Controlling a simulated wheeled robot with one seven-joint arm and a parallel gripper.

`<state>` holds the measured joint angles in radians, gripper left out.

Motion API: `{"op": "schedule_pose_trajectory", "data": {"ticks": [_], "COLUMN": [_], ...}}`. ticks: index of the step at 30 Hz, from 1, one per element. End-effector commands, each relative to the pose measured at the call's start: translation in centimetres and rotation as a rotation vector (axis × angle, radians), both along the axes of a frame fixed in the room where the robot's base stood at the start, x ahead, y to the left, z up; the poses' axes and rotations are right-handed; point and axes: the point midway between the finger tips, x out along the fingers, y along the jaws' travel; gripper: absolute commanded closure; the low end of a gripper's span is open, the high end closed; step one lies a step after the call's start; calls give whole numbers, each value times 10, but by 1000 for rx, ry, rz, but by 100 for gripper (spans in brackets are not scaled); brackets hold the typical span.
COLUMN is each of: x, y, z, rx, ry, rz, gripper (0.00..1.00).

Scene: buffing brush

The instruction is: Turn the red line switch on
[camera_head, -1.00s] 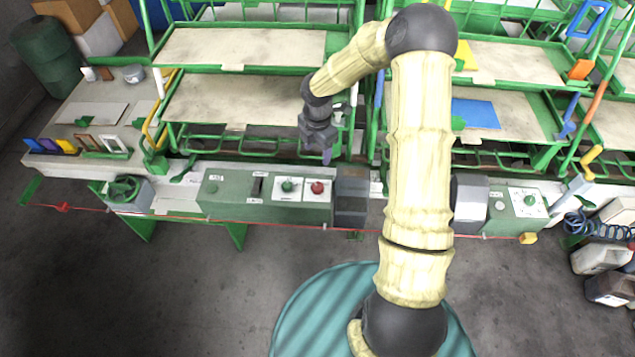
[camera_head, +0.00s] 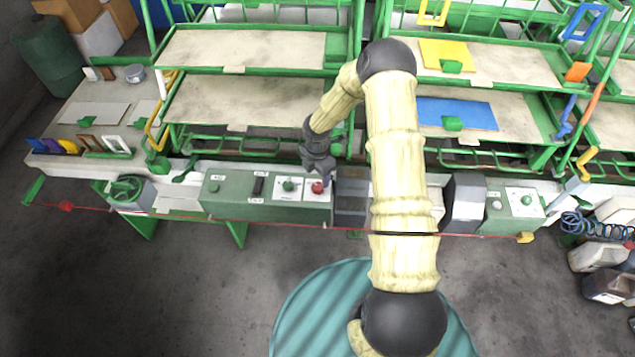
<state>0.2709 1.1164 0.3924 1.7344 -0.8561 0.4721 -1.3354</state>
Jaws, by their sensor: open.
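A red knob (camera_head: 317,188) sits on a white plate at the right end of the green control box (camera_head: 240,201) on the bench front. A green knob (camera_head: 289,185) is just left of it. My gripper (camera_head: 318,179) points down right at the red knob, with its dark fingers open. The fingers partly cover the area behind the knob; I cannot tell whether they touch it. A thin red line (camera_head: 270,226) runs along the bench front below the box, with a small red piece (camera_head: 65,206) near its left end.
A grey block (camera_head: 350,197) stands close right of the red knob. Green-framed shelves (camera_head: 245,100) rise behind the bench. A second control box (camera_head: 511,208) is at the right. A handwheel (camera_head: 124,189) is at the left.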

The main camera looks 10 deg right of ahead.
Motion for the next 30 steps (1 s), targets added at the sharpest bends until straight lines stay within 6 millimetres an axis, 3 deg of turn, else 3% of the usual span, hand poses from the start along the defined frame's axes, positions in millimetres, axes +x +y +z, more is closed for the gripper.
{"op": "schedule_pose_trajectory", "data": {"ticks": [6, 12, 22, 23, 30], "x": [-1, 0, 0, 0, 0], "y": [0, 0, 0, 0, 0], "z": [-34, -55, -61, -61, -60], "rx": [0, 0, 0, 0, 0], "ry": [3, 1, 0, 0, -1], "rz": [0, -1, -1, -1, -1], "gripper": [41, 41, 41, 43, 86]}}
